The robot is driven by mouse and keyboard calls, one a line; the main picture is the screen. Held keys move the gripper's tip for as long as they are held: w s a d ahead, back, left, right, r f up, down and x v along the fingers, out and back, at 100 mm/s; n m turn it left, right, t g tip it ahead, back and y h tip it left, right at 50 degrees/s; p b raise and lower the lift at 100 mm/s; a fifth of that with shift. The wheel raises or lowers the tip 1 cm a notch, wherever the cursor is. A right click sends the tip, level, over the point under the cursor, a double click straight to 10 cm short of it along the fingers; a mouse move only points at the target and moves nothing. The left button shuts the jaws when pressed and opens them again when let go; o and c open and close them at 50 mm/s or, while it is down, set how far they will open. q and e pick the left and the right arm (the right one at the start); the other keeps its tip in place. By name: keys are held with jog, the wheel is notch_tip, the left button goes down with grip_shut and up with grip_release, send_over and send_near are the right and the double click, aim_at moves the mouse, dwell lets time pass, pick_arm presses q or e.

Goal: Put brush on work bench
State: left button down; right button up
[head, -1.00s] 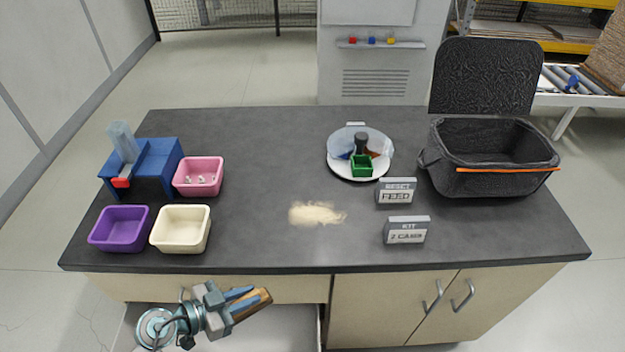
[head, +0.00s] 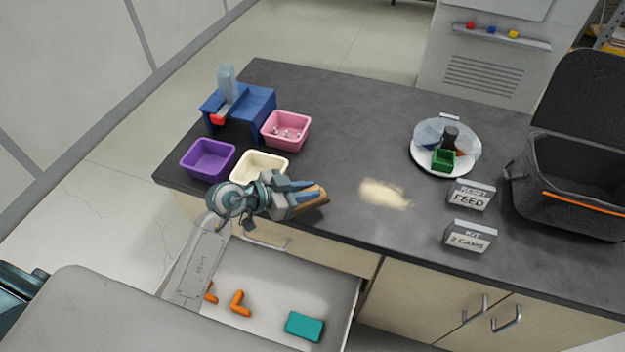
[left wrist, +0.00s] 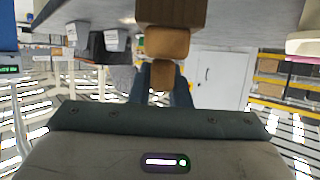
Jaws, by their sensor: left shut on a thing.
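The brush (head: 315,198), with a tan wooden body, is held in my left gripper (head: 298,193) at the front edge of the work bench (head: 330,130). It also shows in the left wrist view (left wrist: 170,45), between the fingers. In the head view the brush overlaps the bench top beside the cream bin; I cannot tell whether it touches the top. A pale patch of dust (head: 385,194) lies on the bench to the right of the brush. My right gripper is not in view.
An open drawer (head: 270,325) below holds orange pieces (head: 240,304) and a teal block (head: 304,326). The cream bin (head: 262,165), purple bin (head: 208,160) and pink bin (head: 287,130) stand left. Signs (head: 470,236) and a black case (head: 575,180) stand right.

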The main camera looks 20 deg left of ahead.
pick_arm(q)
jog(key=w, duration=0.5)
jog(key=shift+a+f, duration=0.25)
jog(key=shift+f, duration=0.05)
jog(key=shift+f+p, duration=0.45)
jog(key=shift+f, duration=1.25)
jog(key=c, duration=1.4)
grip_release()
jog(key=shift+f, duration=0.1)
jog(key=shift+o, duration=0.2)
jog(key=b+v, duration=0.1)
jog(key=v, duration=1.1)
